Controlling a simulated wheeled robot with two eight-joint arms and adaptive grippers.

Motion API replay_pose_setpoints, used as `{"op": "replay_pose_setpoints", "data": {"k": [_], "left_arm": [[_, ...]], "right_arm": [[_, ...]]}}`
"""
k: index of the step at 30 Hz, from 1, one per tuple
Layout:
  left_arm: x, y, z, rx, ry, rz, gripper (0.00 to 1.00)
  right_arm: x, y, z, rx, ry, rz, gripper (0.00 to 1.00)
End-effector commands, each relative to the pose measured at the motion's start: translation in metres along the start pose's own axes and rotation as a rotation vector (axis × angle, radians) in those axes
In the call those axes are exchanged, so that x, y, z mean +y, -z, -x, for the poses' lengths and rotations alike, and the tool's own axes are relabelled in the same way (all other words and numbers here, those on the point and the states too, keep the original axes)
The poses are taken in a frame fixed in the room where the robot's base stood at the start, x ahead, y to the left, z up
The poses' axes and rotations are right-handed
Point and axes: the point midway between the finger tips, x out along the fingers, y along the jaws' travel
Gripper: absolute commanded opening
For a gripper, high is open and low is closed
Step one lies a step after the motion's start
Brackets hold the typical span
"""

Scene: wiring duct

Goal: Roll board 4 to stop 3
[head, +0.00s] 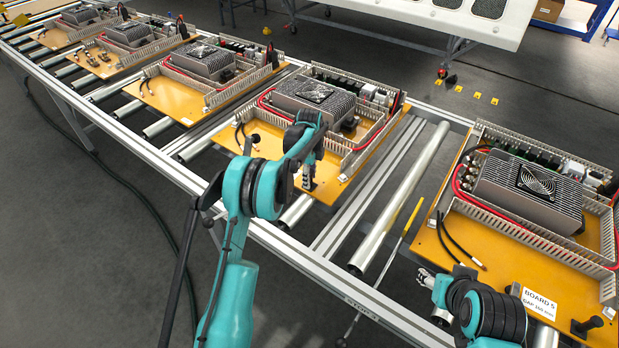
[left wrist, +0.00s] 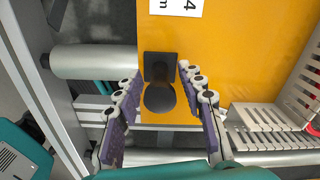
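Board 4 (head: 263,143) is an orange panel with a grey finned unit and a fan, lying on the roller conveyor left of board 5. Part of its label (left wrist: 176,6), reading "4", shows in the left wrist view. A black handle (left wrist: 159,96) stands at the board's near edge. My left gripper (left wrist: 158,72) is open around it, one finger on each side, with visible gaps. In the head view the left gripper (head: 312,178) points down at that corner. My right gripper (head: 425,279) is by board 5's near left corner; its fingers are too small to judge.
Board 5 (head: 530,290) lies to the right. Several more boards sit farther left.

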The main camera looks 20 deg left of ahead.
Motion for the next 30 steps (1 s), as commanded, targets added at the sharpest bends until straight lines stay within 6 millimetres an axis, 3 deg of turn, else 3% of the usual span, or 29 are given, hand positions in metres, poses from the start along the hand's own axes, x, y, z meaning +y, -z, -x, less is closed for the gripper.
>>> {"op": "replay_pose_setpoints", "data": {"k": [1, 5, 14, 19, 23, 30], "left_arm": [[0.000, 0.000, 0.000, 0.000, 0.000, 0.000, 0.34], [0.000, 0.000, 0.000, 0.000, 0.000, 0.000, 0.00], [0.000, 0.000, 0.000, 0.000, 0.000, 0.000, 0.00], [0.003, 0.011, 0.000, 0.000, 0.000, -0.001, 0.00], [0.009, 0.034, 0.000, 0.001, -0.001, -0.004, 0.00], [0.027, 0.101, 0.000, 0.002, -0.002, -0.008, 0.00]], "right_arm": [[0.000, 0.000, 0.000, 0.000, 0.000, 0.000, 0.50], [0.000, 0.000, 0.000, 0.000, 0.000, 0.000, 0.50], [0.000, 0.000, 0.000, 0.000, 0.000, 0.000, 0.50], [0.000, 0.000, 0.000, 0.000, 0.000, 0.000, 0.50], [0.000, 0.001, 0.001, 0.000, 0.000, 0.000, 0.50], [0.000, 0.001, 0.002, 0.000, 0.000, 0.000, 0.50]]}}
